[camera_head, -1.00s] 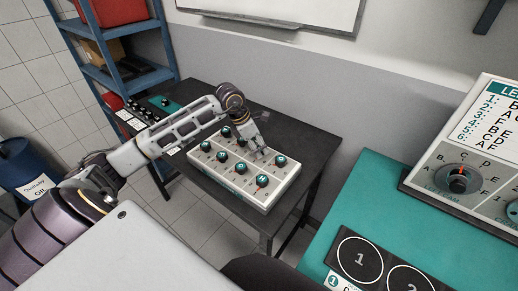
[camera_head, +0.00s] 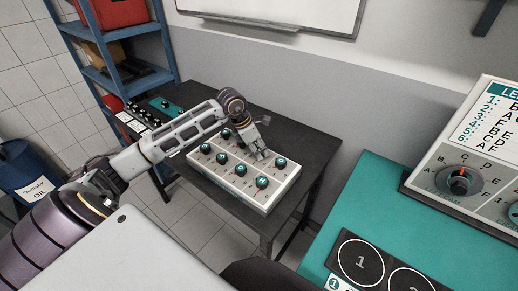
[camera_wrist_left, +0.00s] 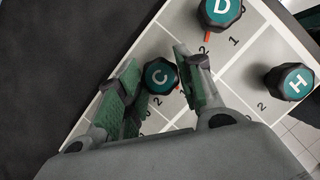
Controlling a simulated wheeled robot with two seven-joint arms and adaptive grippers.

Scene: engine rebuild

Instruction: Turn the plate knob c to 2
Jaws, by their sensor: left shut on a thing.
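The knob panel (camera_head: 232,193) is a pale box with two rows of dark knobs with teal lettered caps on a black table. Plate knob C (camera_wrist_left: 160,76) shows in the left wrist view between the two fingers of my left gripper (camera_wrist_left: 158,68), which is shut on it. In the head view my left gripper (camera_head: 257,149) reaches down to the panel's back row and covers knob C. Knob D (camera_wrist_left: 221,11) and knob H (camera_wrist_left: 290,82) stand apart from the fingers.
The black table (camera_head: 310,150) has free room behind and right of the panel. Another dark control unit (camera_head: 150,110) is at its left end. A teal bench (camera_head: 375,190) with a dial box (camera_head: 460,183) stands at right. A blue shelf (camera_head: 130,75) is behind left.

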